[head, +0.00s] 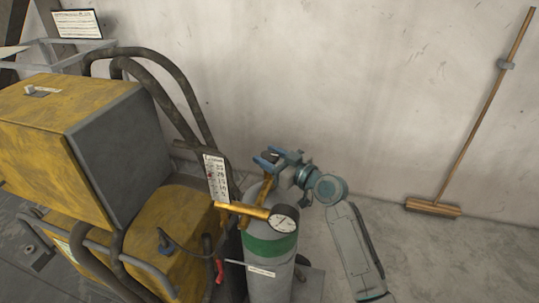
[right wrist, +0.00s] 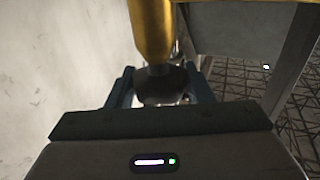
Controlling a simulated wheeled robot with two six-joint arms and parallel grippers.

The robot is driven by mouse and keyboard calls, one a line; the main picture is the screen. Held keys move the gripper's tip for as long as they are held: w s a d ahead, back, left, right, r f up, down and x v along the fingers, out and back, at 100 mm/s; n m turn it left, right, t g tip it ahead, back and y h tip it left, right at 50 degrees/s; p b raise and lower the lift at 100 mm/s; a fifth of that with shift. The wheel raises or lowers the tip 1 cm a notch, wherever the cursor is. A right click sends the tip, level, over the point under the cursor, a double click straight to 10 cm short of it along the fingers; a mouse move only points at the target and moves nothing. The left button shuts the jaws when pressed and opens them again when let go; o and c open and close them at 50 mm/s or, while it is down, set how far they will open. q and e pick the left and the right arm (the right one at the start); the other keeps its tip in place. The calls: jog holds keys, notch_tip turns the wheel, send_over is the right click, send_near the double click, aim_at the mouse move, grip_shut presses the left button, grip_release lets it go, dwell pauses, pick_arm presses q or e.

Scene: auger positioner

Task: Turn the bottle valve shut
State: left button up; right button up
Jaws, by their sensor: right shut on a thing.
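The gas bottle (head: 268,275) stands upright, grey with a green band around its shoulder. A brass regulator (head: 240,210) with a round white gauge (head: 284,219) sits at its top. My right gripper (head: 270,157) is over the bottle's top, its arm coming from the right. In the right wrist view, its blue fingers stand on either side of the dark round valve handwheel (right wrist: 162,86) and are shut on it. A brass body (right wrist: 150,30) runs up from the handwheel there. In the head view the gripper mostly hides the handwheel. My left gripper is out of view.
A yellow and grey machine (head: 120,140) with dark hoses (head: 170,75) stands close on the left. A bare wall is behind; a broom (head: 433,207) leans at the right. The floor between bottle and broom is clear apart from my arm.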

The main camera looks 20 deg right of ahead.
jog(key=shift+r+m+t+h+p, duration=0.1)
jog(key=shift+m+t+h+p, duration=0.85)
jog(key=shift+h, duration=0.65)
jog(key=o, duration=1)
